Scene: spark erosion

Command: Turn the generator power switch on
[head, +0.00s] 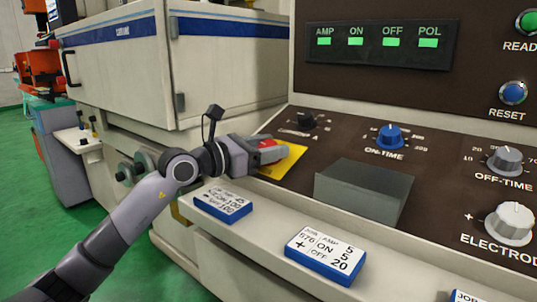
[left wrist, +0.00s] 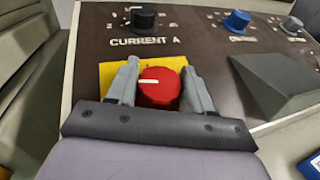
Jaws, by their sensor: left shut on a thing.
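The generator power switch is a red rotary knob (left wrist: 160,90) on a yellow plate (left wrist: 113,72) at the left end of the brown sloped panel. Its white mark points left in the left wrist view. My left gripper (left wrist: 160,85) has one finger on each side of the knob and is shut on it. In the head view, my left gripper (head: 268,152) covers most of the knob, and the yellow plate (head: 290,163) shows beside it. My right gripper is not in view.
A black current knob (left wrist: 144,18) is just beyond the switch. A blue on-time knob (head: 389,137) and grey off-time knob (head: 505,160) are farther right. A grey wedge block (head: 365,190) stands on the panel; blue-edged job cards (head: 325,254) lie on the ledge below.

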